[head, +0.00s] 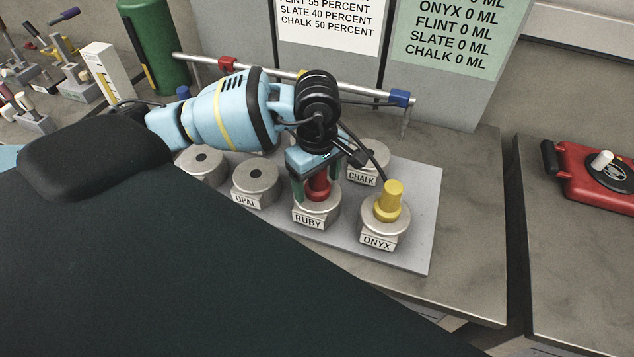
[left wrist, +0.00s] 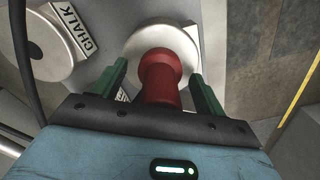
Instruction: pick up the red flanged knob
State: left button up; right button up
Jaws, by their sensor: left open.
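The red flanged knob (head: 318,187) stands upright in the round metal holder labelled RUBY (head: 316,212) in the head view. In the left wrist view the red knob (left wrist: 162,76) shows between the green fingers of my left gripper (left wrist: 163,90). In the head view my left gripper (head: 313,190) is over the RUBY holder with its fingers pointing down, one on each side of the knob. The jaws are open, with a gap visible beside the knob in the wrist view. The gripper body hides the knob's top in the head view. My right gripper is not in view.
A yellow knob (head: 391,200) stands in the ONYX holder (head: 378,228), close to the right. The OPAL (head: 256,182) and CHALK (head: 367,160) holders are near, on a grey plate (head: 420,215). A rail (head: 280,78) with coloured clamps runs behind.

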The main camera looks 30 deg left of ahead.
pick_arm(q)
jog(key=c, duration=1.3)
jog(key=shift+r, duration=0.2)
jog(key=shift+r, duration=0.2)
notch_tip(320, 180, up, 3)
jog(key=shift+s+f+b, duration=0.1)
jog(key=shift+b, duration=0.2)
jog(key=shift+s+a+r+b, duration=0.2)
jog(key=shift+s+a, duration=0.95)
jog(key=shift+s, duration=1.2)
jog(key=shift+s+a+r+b, duration=0.1)
jog(key=shift+s+a+r, duration=0.2)
jog(key=shift+s+a, duration=1.5)
jog(key=shift+s+a+r+b, duration=0.2)
jog(key=shift+s+a, duration=0.35)
jog(key=shift+s, duration=2.4)
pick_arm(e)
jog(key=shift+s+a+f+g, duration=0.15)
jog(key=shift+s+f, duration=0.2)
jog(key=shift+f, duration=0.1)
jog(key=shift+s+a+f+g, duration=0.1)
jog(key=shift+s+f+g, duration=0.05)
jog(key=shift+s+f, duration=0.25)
